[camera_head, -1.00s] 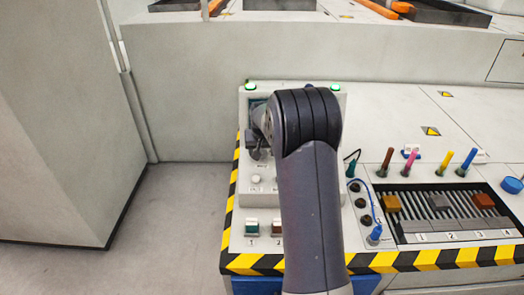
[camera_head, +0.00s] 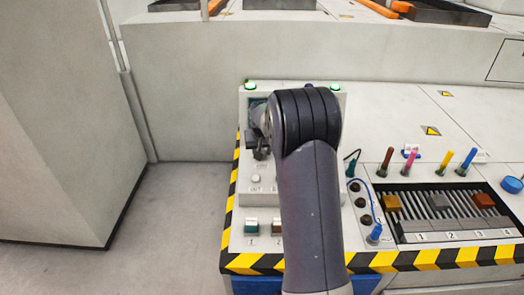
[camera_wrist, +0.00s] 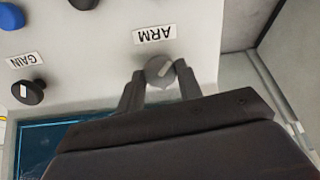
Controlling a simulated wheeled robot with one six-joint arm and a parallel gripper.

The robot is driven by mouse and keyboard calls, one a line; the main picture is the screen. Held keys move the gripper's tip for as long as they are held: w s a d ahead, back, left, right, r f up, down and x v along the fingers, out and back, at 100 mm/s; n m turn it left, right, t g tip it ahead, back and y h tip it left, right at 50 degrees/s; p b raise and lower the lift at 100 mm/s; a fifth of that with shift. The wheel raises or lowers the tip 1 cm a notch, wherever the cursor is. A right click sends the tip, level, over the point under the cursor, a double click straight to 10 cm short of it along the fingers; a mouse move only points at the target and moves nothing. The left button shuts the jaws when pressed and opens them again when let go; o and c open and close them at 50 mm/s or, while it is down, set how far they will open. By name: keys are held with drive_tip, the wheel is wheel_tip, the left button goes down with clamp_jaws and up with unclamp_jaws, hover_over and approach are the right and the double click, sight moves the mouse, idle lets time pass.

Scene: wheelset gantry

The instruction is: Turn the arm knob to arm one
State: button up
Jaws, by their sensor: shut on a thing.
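In the head view my gripper (camera_head: 257,148) is at the left side of the control panel (camera_head: 246,185). My own arm hides most of the panel there, and the knob cannot be made out.
A black knob (camera_wrist: 29,92) by a "GAIN" label (camera_wrist: 25,60) and a blue knob (camera_wrist: 11,16) sit beside the arm knob. A dark screen (camera_wrist: 65,140) lies below. In the head view, a rack of slots (camera_head: 455,238) and several coloured pegs stand right.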

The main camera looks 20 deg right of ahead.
drive_tip(key=n, duration=0.4)
drive_tip(key=shift+n, duration=2.2)
drive_tip(key=o, duration=1)
drive_tip(key=shift+r, duration=0.15)
drive_tip(key=v, duration=1)
drive_tip(key=shift+a+r+b, duration=0.25)
drive_tip(key=shift+a+b, duration=0.05)
drive_tip(key=shift+b, duration=0.05)
